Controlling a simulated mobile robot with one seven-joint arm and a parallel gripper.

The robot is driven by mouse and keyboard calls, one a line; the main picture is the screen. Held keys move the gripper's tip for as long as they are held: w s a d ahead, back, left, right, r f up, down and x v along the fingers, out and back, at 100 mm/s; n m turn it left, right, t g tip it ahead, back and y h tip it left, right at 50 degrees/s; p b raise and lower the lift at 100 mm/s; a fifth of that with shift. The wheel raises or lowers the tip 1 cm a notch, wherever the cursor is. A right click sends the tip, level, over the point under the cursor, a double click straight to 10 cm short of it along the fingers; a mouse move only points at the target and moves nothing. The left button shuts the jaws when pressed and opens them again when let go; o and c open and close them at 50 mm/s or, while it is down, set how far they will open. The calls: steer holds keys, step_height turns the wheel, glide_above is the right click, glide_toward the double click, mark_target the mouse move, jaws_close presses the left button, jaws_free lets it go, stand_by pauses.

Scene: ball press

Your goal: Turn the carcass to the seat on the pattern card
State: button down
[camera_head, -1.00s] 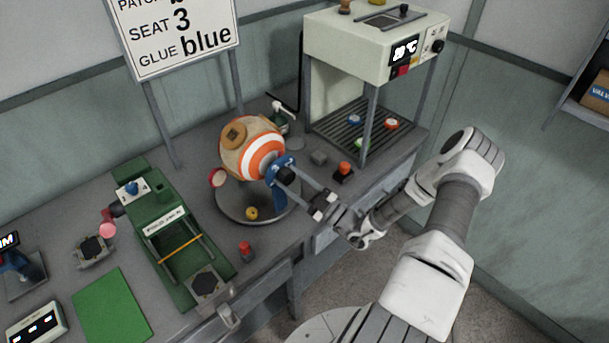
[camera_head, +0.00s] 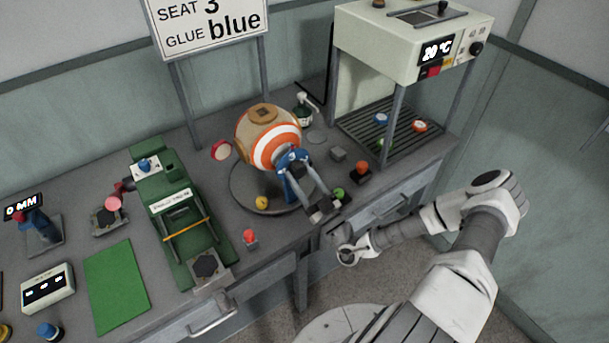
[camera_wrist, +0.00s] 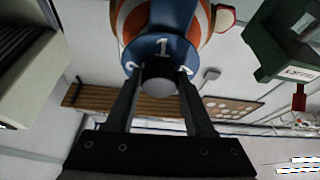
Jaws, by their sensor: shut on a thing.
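The carcass (camera_head: 255,132), a cream ball with orange and white rings and a brown square patch on top, sits on a round grey stand (camera_head: 238,188). A blue piece (camera_head: 290,158) is on its front right side. In the wrist view, a blue disc marked 1 (camera_wrist: 160,48) has a grey knob (camera_wrist: 158,80) at its middle. My gripper (camera_head: 304,174) is shut on this knob, with one finger on each side. The pattern card (camera_head: 210,25) stands behind and reads "SEAT 3" and "GLUE blue"; its top is cut off.
A white heater with a slatted shelf (camera_head: 405,125) stands at the back right. A green press (camera_head: 180,225) is left of the stand. A red button (camera_head: 250,237), an orange button (camera_head: 361,170) and a green one (camera_head: 338,195) are near the stand. A green mat (camera_head: 116,285) lies front left.

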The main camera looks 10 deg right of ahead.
steer(key=shift+m+h, duration=0.4)
steer(key=shift+m, duration=0.3)
steer(key=shift+c, duration=1.3)
jaws_free()
steer(key=shift+f, duration=0.1)
